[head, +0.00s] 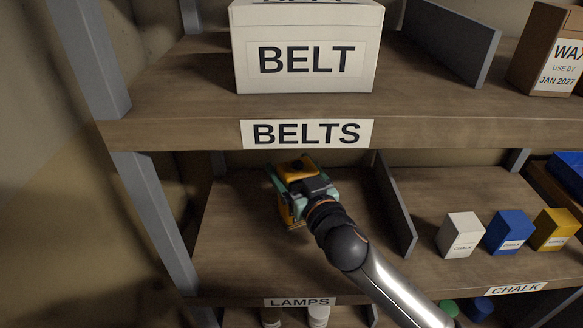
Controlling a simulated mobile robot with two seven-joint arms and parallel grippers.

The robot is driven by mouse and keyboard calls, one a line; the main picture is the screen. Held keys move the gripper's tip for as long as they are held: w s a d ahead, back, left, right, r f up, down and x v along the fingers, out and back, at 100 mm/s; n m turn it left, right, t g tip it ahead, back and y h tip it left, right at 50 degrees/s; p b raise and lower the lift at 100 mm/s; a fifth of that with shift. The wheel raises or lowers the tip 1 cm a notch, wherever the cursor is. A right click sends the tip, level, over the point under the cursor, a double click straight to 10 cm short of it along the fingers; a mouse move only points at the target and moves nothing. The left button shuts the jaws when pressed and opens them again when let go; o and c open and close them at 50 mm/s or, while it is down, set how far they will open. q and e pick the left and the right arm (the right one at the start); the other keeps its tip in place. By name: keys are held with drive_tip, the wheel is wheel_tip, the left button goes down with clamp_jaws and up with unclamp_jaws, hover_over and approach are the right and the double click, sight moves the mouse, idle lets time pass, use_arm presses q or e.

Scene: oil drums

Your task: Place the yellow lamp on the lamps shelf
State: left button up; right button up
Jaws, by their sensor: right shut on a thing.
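The yellow lamp (286,211) is in my right gripper (290,188), whose arm comes in from the lower right. The gripper is shut on the lamp and covers much of it. The lamp is in the bay above the LAMPS label (299,302), left of a grey divider (394,205). I cannot tell whether the lamp touches the shelf board (240,245). The rest of the board in this bay is bare. My left gripper is not in view.
The BELTS shelf (180,100) overhangs the bay and carries a white BELT box (305,60). A grey post (155,220) bounds the left. White (461,236), blue (508,232) and yellow (553,230) chalk boxes stand right of the divider.

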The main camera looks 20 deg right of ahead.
drive_tip(key=shift+f, duration=0.1)
drive_tip(key=o, duration=1.5)
drive_tip(key=s+d, duration=0.1)
drive_tip(key=s, duration=1.1)
drive_tip(key=shift+d+b, duration=0.2)
drive_tip(key=shift+b, duration=0.2)
